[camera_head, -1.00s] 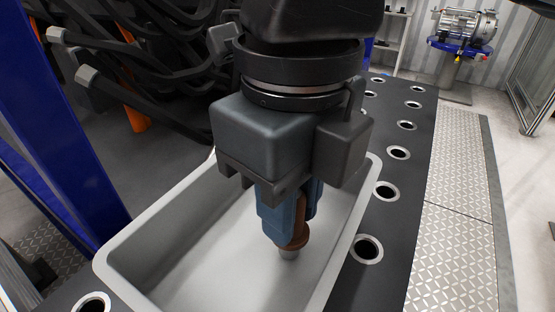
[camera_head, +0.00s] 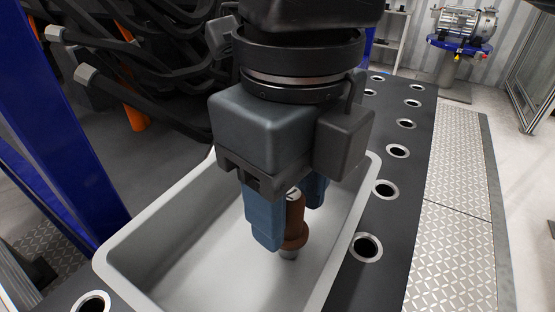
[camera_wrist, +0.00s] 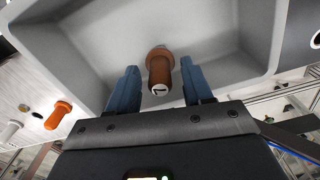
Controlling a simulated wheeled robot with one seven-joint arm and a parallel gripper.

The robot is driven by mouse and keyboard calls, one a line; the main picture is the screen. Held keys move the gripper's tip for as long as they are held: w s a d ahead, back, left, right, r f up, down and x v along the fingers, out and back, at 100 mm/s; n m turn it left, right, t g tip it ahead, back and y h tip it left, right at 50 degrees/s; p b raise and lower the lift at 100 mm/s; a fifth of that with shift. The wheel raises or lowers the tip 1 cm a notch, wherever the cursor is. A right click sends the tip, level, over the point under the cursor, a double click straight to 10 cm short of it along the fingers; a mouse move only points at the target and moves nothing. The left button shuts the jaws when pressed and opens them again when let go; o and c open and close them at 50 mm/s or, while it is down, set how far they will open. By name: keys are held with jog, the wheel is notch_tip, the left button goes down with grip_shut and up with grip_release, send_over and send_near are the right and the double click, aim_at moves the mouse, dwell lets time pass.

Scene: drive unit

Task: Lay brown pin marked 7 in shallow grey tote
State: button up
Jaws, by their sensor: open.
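The brown pin (camera_head: 294,222) is upright inside the shallow grey tote (camera_head: 150,232), with its wide collar low and a grey tip below. In the wrist view the pin (camera_wrist: 159,72) shows a dark mark on its pale end, partly readable as a 7. My gripper (camera_head: 288,228) is open, with one blue finger on each side of the pin. The wrist view shows gaps between the pin and both fingers of my gripper (camera_wrist: 158,84). I cannot tell whether the tip touches the tote floor.
The tote sits on a dark bench with a row of metal-rimmed holes (camera_head: 366,247) to its right. A blue post (camera_head: 65,140) and a rack of black bars (camera_head: 120,90) stand at left. An orange pin (camera_wrist: 58,115) and a white pin (camera_wrist: 9,131) lie outside the tote.

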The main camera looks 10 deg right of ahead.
notch_tip(320, 180, up, 12)
jog(key=shift+f+p, duration=0.15)
jog(key=shift+p, duration=0.25)
dwell(0.3)
